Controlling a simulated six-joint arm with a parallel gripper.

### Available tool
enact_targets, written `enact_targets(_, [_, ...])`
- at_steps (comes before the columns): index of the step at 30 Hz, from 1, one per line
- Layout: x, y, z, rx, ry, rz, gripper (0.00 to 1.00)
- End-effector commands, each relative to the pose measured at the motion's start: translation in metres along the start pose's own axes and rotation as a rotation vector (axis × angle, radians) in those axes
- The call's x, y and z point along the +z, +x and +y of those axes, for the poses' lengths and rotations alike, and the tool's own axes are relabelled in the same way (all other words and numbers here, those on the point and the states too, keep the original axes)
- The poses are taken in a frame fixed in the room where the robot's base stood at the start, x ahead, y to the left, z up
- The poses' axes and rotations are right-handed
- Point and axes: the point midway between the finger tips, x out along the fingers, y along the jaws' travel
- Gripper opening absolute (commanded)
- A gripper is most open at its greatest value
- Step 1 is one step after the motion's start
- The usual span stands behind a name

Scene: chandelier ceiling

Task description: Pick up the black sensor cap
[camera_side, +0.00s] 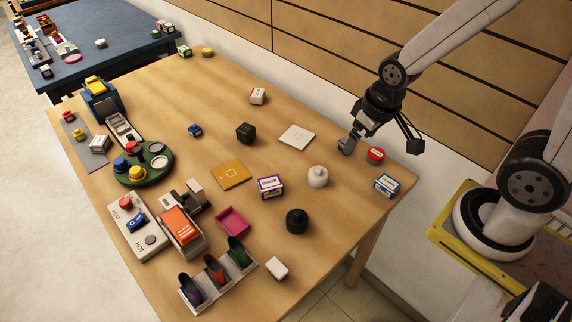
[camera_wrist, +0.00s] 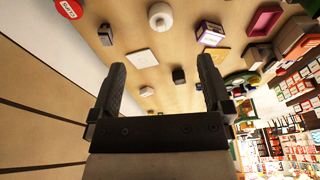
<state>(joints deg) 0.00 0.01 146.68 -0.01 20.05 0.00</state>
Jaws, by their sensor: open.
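The black sensor cap (camera_side: 297,221), a short round piece with a small raised top, stands on the wooden table (camera_side: 335,225) near its front edge in the side view. I cannot see it in the wrist view. A white cap of similar shape (camera_side: 317,177) stands just behind it and also shows in the wrist view (camera_wrist: 160,15). My gripper (camera_side: 384,140) is open and empty, above the table's right end, well apart from the black cap. In the wrist view its two dark fingers (camera_wrist: 161,63) are spread.
A black cube (camera_side: 245,132) is farther back. A white square plate (camera_side: 297,136), red round lid (camera_side: 375,154), blue-white box (camera_side: 387,184) and small dark-grey piece (camera_side: 346,146) lie near my gripper. A purple-white box (camera_side: 271,187) and white block (camera_side: 277,268) flank the black cap.

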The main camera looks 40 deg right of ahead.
Motion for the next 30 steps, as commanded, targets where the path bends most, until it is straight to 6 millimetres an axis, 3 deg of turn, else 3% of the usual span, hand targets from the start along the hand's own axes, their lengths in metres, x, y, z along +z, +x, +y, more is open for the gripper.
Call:
enact_targets(11, [0.013,0.017,-0.001,-0.036,0.119,-0.116,1.0])
enact_targets(21, [0.045,0.054,-0.017,-0.17,0.474,-0.429,1.0])
enact_targets(30, [0.059,0.083,-0.043,-0.34,0.821,-0.679,1.0])
